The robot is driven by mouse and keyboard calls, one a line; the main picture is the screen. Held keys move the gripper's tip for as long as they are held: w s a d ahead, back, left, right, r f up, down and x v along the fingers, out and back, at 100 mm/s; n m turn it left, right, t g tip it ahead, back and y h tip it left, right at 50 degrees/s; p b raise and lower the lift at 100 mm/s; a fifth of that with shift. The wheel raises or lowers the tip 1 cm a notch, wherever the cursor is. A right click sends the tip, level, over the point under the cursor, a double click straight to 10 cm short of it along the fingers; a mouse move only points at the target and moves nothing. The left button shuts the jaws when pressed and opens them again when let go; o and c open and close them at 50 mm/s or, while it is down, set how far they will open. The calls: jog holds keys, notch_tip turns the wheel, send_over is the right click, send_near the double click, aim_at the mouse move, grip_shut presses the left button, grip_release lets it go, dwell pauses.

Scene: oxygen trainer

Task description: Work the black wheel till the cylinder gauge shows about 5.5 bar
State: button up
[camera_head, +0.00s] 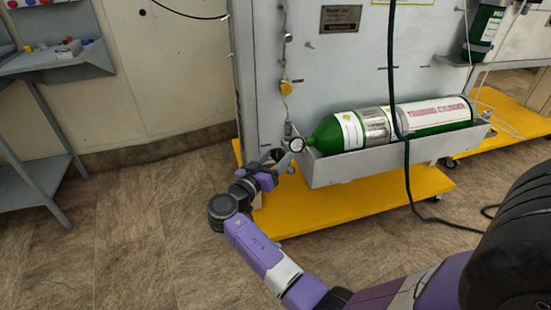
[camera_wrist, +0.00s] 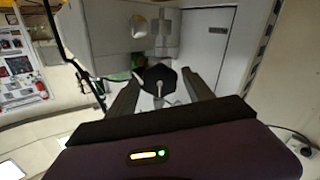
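The green training cylinder (camera_head: 370,130) lies on its side in a grey tray, its neck to the left. The small round gauge (camera_head: 297,144) with a white face sits at the neck; its needle is too small to read. My gripper (camera_head: 277,162) is at the left of the neck, close to the gauge. In the wrist view, the black wheel (camera_wrist: 157,74) lies between the tips of my two spread fingers (camera_wrist: 162,80). A gap shows at the right finger; contact at the left is unclear. The wheel is mostly hidden by my gripper in the head view.
The grey panel (camera_head: 262,70) stands behind on a yellow wheeled base (camera_head: 350,205). A black cable (camera_head: 406,170) hangs in front of the cylinder. A grey side table (camera_head: 60,62) stands at the left. The floor between is clear.

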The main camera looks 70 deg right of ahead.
jog(key=c, duration=1.1)
jog(key=shift+o, duration=0.2)
jog(key=shift+n, duration=0.3)
jog(key=n+p, duration=0.2)
jog(key=n, duration=0.1)
jog(key=shift+n+p, duration=0.45)
jog(key=shift+n, duration=0.75)
jog(key=o, duration=1.4)
jog(key=shift+c, duration=0.2)
